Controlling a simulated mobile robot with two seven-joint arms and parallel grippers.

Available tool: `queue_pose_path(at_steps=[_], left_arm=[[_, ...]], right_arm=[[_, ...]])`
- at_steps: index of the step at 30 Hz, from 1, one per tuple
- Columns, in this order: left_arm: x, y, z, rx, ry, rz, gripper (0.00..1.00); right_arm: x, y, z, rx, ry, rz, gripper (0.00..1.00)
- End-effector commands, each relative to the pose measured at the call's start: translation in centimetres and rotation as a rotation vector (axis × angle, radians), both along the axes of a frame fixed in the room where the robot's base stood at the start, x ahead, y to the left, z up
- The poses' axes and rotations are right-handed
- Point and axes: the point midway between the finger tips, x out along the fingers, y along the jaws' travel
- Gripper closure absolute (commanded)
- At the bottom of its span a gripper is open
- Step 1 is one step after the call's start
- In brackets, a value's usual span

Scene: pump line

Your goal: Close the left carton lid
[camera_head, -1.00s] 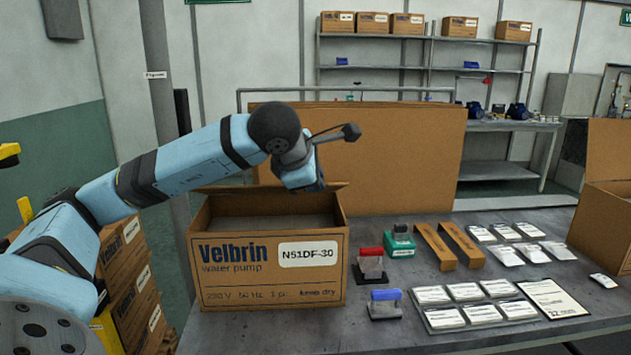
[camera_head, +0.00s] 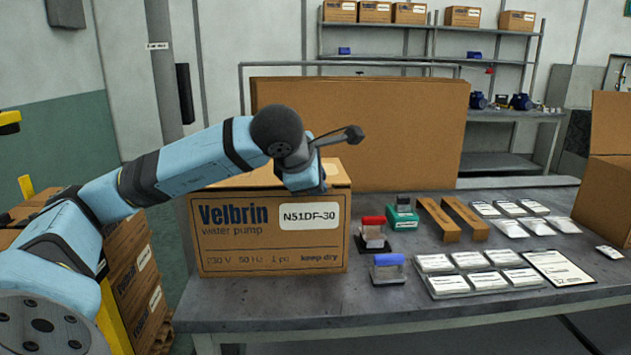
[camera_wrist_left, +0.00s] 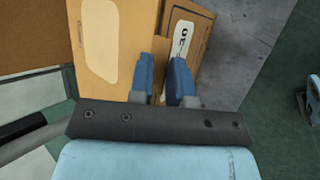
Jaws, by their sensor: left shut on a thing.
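The left carton (camera_head: 270,258), brown and printed "Velbrin water pump", stands on the grey table. Its lid (camera_head: 338,172) now lies over the opening, and the inside is hidden. My left gripper (camera_head: 308,189) is at the carton's front top edge, right of centre, just above the N51DF-30 label. In the left wrist view, the blue fingers (camera_wrist_left: 164,82) are shut on the lid's edge, with the lid's top (camera_wrist_left: 115,15) and a pale patch on it to their left. Whether the lid sits fully flush cannot be told. My right gripper is not in view.
Red (camera_head: 372,234) and blue-handled (camera_head: 388,268) stamps stand close right of the carton, with a green box (camera_head: 403,217) behind. Several white packets lie further right. A large brown panel (camera_head: 400,130) stands behind. An open carton (camera_head: 605,205) is at the right edge.

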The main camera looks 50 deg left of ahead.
Motion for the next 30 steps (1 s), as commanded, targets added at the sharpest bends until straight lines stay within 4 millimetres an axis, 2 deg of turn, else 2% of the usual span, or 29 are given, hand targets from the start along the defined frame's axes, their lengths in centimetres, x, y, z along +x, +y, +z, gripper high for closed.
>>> queue_pose_path(at_steps=[5,6,7,8,17,23,26,30], left_arm=[[0.0,-0.1,-0.1,-0.002,0.002,-0.001,1.0],[0.0,-0.1,-0.1,-0.002,0.002,-0.001,0.78],[0.0,-0.1,-0.1,-0.002,0.002,-0.001,0.71],[0.0,-0.1,-0.1,-0.002,0.002,-0.001,0.7],[-0.1,-0.1,0.2,0.0,0.0,0.0,0.7],[-1.9,-0.6,2.4,0.001,-0.003,0.0,0.7],[-3.4,-1.0,4.1,0.002,-0.003,0.0,0.7],[-5.5,-1.8,6.5,0.001,-0.003,-0.001,0.7]], right_arm=[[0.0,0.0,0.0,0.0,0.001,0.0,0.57],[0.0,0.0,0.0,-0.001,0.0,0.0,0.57],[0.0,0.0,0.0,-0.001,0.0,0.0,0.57],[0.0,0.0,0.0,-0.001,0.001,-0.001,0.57],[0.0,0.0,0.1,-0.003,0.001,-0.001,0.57],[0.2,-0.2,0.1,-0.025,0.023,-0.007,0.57],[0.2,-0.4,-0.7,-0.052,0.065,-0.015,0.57],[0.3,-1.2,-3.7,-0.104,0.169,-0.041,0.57]])
